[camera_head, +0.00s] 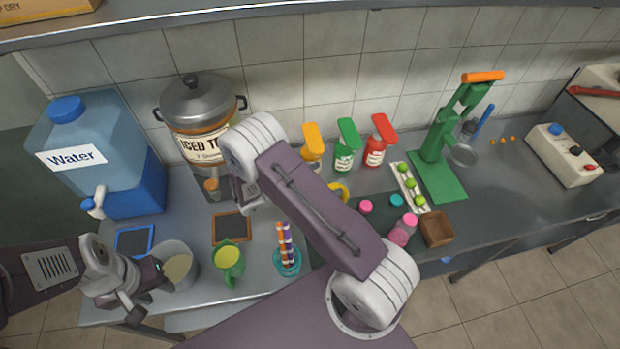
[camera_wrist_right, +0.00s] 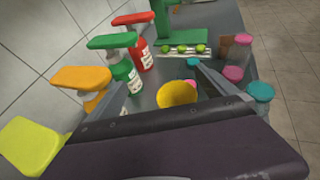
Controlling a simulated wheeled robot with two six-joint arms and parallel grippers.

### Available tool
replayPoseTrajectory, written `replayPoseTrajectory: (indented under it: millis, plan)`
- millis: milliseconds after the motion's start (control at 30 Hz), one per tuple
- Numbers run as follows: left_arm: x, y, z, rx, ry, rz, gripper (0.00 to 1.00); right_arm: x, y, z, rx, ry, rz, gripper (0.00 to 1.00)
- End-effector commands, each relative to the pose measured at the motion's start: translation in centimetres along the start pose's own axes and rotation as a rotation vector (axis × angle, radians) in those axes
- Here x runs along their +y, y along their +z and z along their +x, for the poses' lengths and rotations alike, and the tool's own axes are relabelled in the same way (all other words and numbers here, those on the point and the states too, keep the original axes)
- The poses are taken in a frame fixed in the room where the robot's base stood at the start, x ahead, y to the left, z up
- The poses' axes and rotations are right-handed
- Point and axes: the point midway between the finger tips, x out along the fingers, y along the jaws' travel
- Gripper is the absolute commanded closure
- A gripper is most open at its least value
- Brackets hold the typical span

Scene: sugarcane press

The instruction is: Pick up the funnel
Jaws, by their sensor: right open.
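The funnel appears to be the yellow round object (camera_wrist_right: 177,94), seen in the right wrist view ahead of my right gripper. In the head view, only a yellow curved edge (camera_head: 340,189) shows beside my right arm, which hides the rest. My right gripper (camera_head: 248,196) is open and partly hidden by its own arm; it points right along the counter, with the yellow object ahead and apart from it. My left gripper (camera_head: 148,284) is at the left side of a grey pot (camera_head: 188,254); whether it grips the rim is unclear.
Orange (camera_head: 312,143), green (camera_head: 345,146) and red (camera_head: 379,141) pump bottles line the back. A cup of striped straws (camera_head: 287,261) and a green mug (camera_head: 229,262) stand in front.

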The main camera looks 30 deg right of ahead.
Motion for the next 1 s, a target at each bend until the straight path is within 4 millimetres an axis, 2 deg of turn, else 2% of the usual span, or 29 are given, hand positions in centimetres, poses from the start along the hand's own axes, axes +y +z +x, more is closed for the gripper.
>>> replayPoseTrajectory:
  millis: [33, 267, 600, 700, 867, 1000]
  plan:
    - [0.0, -0.1, -0.9, -0.001, 0.0, 0.0, 0.64, -0.3, 0.3, -0.4, -0.004, 0.001, -0.019, 0.03]
    - [0.0, 0.0, -0.9, -0.001, 0.0, 0.0, 0.64, -0.3, -0.4, -0.3, -0.004, 0.006, -0.026, 0.03]
    - [0.0, -0.2, -1.8, 0.0, 0.0, 0.0, 0.64, -0.5, -7.3, 2.6, -0.004, 0.005, -0.024, 0.03]
    - [0.1, -0.2, -2.1, 0.0, 0.0, 0.0, 0.64, -0.4, -7.2, 3.5, -0.003, 0.003, -0.022, 0.03]
    - [0.1, -0.2, -2.2, -0.001, 0.0, 0.0, 0.64, -0.4, -7.3, 4.0, -0.003, 0.005, -0.022, 0.03]
    - [0.1, -0.3, -3.2, -0.001, 0.0, 0.0, 0.64, -0.5, -7.0, 6.4, -0.003, 0.0, -0.021, 0.03]
